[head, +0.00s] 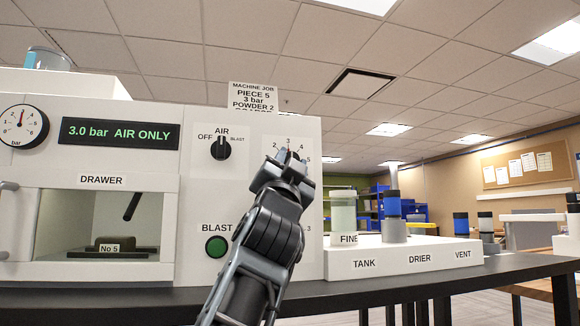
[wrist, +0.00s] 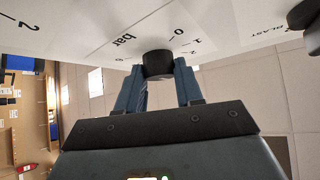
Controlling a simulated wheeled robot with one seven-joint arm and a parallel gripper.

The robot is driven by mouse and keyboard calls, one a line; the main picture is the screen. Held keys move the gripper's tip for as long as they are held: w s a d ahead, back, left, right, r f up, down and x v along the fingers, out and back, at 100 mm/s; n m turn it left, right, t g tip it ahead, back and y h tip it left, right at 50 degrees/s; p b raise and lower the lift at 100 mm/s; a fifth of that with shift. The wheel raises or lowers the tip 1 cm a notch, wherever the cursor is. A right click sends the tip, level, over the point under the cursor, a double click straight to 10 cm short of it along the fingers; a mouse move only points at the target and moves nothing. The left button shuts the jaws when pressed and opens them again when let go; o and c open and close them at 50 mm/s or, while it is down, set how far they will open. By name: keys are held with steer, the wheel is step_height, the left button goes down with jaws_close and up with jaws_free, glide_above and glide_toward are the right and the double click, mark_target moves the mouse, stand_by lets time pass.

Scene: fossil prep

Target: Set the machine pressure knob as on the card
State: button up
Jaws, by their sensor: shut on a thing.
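The black pressure knob (wrist: 158,64) sits on the white machine front, between the two blue fingers of my gripper (wrist: 158,85) in the wrist view. My gripper (head: 287,162) is shut on it. In the head view the gripper hides most of the knob; the scale numbers 2 to 5 show around it, and a small red mark shows just below the 3. The card (head: 254,96) on top of the machine reads MACHINE JOB, PIECE 5, 3 bar, POWDER 2; its lowest line is partly hidden. The display (head: 119,133) reads 3.0 bar AIR ONLY.
The air switch (head: 220,148) points straight up at AIR. The green BLAST button (head: 216,247) is left of my arm. A round gauge (head: 20,126) and a drawer window (head: 98,225) are at left. A FINE jar (head: 343,211) stands at right.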

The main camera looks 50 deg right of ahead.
steer(key=o, duration=1)
steer(key=shift+b+v, duration=0.35)
steer(key=shift+v, duration=3.5)
